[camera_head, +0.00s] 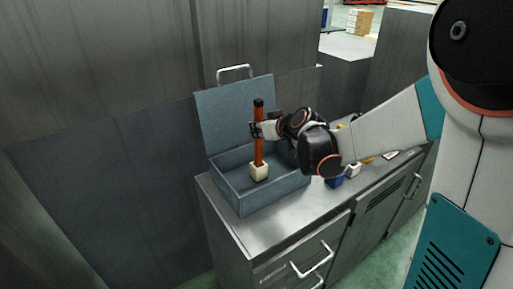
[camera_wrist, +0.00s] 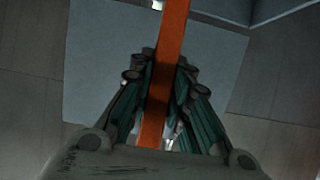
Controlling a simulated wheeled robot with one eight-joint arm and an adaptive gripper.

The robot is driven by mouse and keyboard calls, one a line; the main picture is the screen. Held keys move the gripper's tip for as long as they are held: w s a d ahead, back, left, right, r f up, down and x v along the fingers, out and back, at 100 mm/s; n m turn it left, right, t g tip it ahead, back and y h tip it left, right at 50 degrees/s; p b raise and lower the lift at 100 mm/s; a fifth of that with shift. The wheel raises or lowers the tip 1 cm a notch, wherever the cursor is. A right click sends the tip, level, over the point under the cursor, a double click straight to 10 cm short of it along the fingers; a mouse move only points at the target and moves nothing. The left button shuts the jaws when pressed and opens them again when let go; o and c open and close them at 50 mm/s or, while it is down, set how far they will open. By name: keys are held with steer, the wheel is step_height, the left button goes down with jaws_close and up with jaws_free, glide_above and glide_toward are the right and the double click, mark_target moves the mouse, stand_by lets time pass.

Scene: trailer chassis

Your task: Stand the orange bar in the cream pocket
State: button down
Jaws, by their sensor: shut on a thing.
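The orange bar (camera_head: 259,150) stands upright in the head view, with a black top end. My gripper (camera_head: 260,130) is shut on it around its upper half. In the wrist view the bar (camera_wrist: 172,35) runs between the two fingers of my gripper (camera_wrist: 163,78). The cream pocket (camera_head: 259,174) is a small block inside the blue-grey box. The bar's lower end meets the top of the pocket and its tip is hidden there. I cannot tell how deep it sits.
The open blue-grey box (camera_head: 231,198) stands on a metal cabinet top (camera_head: 262,231), its lid (camera_head: 228,112) raised behind. A blue item (camera_head: 335,182) and several small objects lie right of the box, partly behind my arm. The cabinet top's front strip is clear.

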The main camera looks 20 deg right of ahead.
mark_target(260, 143)
steer(key=shift+f+b, duration=0.9)
steer(key=shift+f, duration=2.05)
steer(key=shift+f, duration=0.15)
steer(key=c, duration=1.5)
jaws_free()
steer(key=shift+s+d+r, duration=0.1)
steer(key=shift+s+r, duration=0.1)
steer(key=shift+r, duration=0.15)
steer(key=p+v, duration=0.3)
steer(key=v, duration=0.8)
steer(key=shift+s, duration=0.35)
